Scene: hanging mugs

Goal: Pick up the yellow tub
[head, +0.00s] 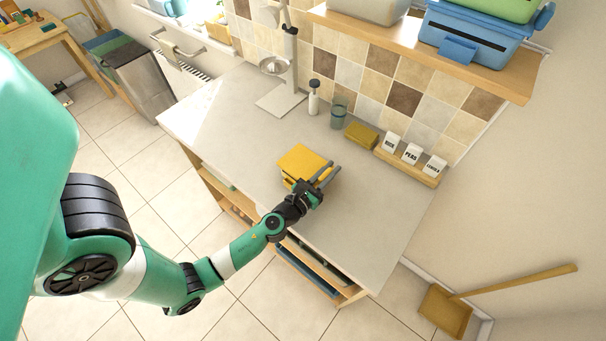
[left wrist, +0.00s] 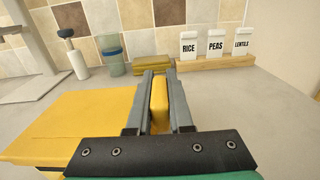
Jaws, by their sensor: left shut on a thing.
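The yellow tub (head: 301,161) sits on the grey counter, its flat lid facing up. In the left wrist view the tub's lid (left wrist: 75,118) fills the lower left. My left gripper (head: 325,174) is at the tub's right side in the head view. Its two grey fingers (left wrist: 159,100) are shut on a narrow yellow part (left wrist: 159,103) of the tub that stands between them. The tub's underside and front are partly hidden by the gripper. My right gripper is not in view.
A mustard-yellow block (head: 361,134), a glass (head: 339,113) and a bottle (head: 313,98) stand behind, near the tiled wall. RICE, PEAS and LENTILS containers (head: 411,154) stand on a wooden tray. A shelf (head: 430,50) overhangs the back. The counter (head: 365,215) is clear to the right.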

